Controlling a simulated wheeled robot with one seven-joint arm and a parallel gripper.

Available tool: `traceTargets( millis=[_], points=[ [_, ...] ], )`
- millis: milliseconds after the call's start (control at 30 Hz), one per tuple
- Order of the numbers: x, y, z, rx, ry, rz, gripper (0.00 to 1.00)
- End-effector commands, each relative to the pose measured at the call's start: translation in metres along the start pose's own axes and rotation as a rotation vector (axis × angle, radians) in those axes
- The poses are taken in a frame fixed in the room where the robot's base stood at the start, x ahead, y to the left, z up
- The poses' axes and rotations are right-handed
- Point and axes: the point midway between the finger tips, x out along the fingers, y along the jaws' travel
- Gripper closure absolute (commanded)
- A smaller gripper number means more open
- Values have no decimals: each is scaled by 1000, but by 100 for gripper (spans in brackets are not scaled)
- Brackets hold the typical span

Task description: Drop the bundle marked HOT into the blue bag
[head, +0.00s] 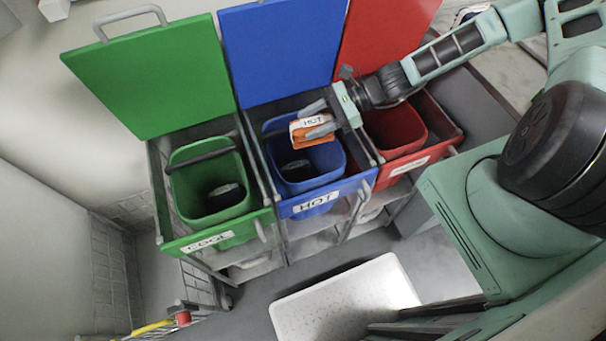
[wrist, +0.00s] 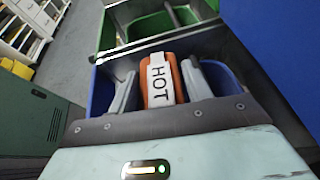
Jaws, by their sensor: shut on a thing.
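The orange bundle with a white HOT label (head: 312,138) is held between the fingers of my gripper (head: 316,119). In the wrist view the bundle (wrist: 161,82) stands between the two grey fingers, its label readable. My gripper is shut on it, above the opening of the blue bag (head: 328,163), whose front carries a HOT label (head: 315,203). The bag is open at the top, with its blue lid (head: 283,50) raised behind. A dark round thing shows inside the bag. The bundle and gripper hide part of the bag's far rim.
A green bag (head: 208,208) labelled COOL stands open at left, its green lid (head: 150,80) raised. A red bag (head: 396,130) stands open at right under a raised red lid (head: 385,30). A white step or platform (head: 345,299) lies in front on the floor.

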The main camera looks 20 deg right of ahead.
Motion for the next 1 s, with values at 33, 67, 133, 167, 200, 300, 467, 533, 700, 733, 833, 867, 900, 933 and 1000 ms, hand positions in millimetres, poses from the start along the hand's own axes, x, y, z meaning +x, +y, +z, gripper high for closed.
traceTargets(
  millis=[33, 67, 133, 167, 200, 300, 467, 533, 700, 733, 833, 867, 900, 933, 1000],
  points=[
    [0, 0, 1, 0, -1, 0, 78],
    [0, 0, 1, 0, -1, 0, 78],
    [0, 0, 1, 0, -1, 0, 48],
    [0, 0, 1, 0, -1, 0, 40],
    [0, 0, 1, 0, -1, 0, 29],
    [0, 0, 1, 0, -1, 0, 26],
    [0, 0, 1, 1, 0, 0, 26],
    [-2, 0, 0, 0, 0, 0, 26],
    [-20, -1, -1, -1, 3, -3, 26],
    [-25, -1, -2, -1, 5, -4, 26],
    [-47, -1, -2, 0, 5, -5, 26],
    [-54, -1, -2, -1, 6, -5, 26],
    [-64, -1, -2, -1, 6, -4, 26],
    [-71, -1, -2, 0, 5, -4, 26],
    [-87, -1, -2, -1, 6, -4, 26]
  ],
)
